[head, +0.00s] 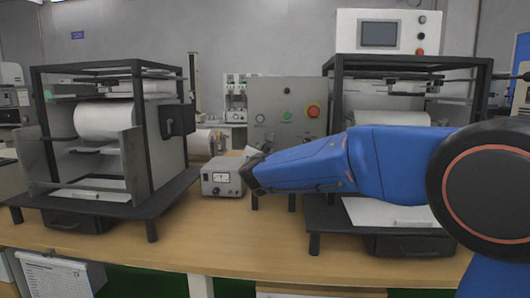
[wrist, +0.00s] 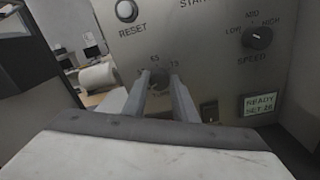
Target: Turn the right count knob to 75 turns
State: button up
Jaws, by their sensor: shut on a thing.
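The count knob (wrist: 159,82) is a small dark dial low on the grey control panel in the wrist view. My gripper (wrist: 157,92) has its two fingers on either side of the knob and is shut on it. Small numbers ring the knob; the one above looks like 65 and the one at upper right like 75. The fingers cover part of the lettering below, and I cannot read where the pointer stands. A small green display (wrist: 262,104) at lower right shows READY and a SET line, with its digits unclear. In the head view my arm hides the knob.
A speed knob (wrist: 258,38) and a reset button (wrist: 127,11) sit above on the panel. In the head view the panel (head: 270,97) carries a red button (head: 313,111). A grey meter box (head: 222,178) stands close left of my gripper; a black-framed machine (head: 135,165) is further left.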

jog(key=shift+a+f+m+h, duration=0.1)
jog(key=shift+m+h, duration=0.25)
jog(key=shift+m, duration=5.4)
jog(key=shift+a+f+m+h, duration=0.1)
jog(key=shift+m+h, duration=0.2)
jog(key=shift+m, duration=5.4)
jog(key=shift+a+f+m+h, duration=0.1)
jog(key=shift+m+h, duration=0.25)
jog(key=shift+m, duration=5.4)
jog(key=o, duration=1)
jog(key=shift+r, duration=0.1)
jog(key=shift+o, duration=0.2)
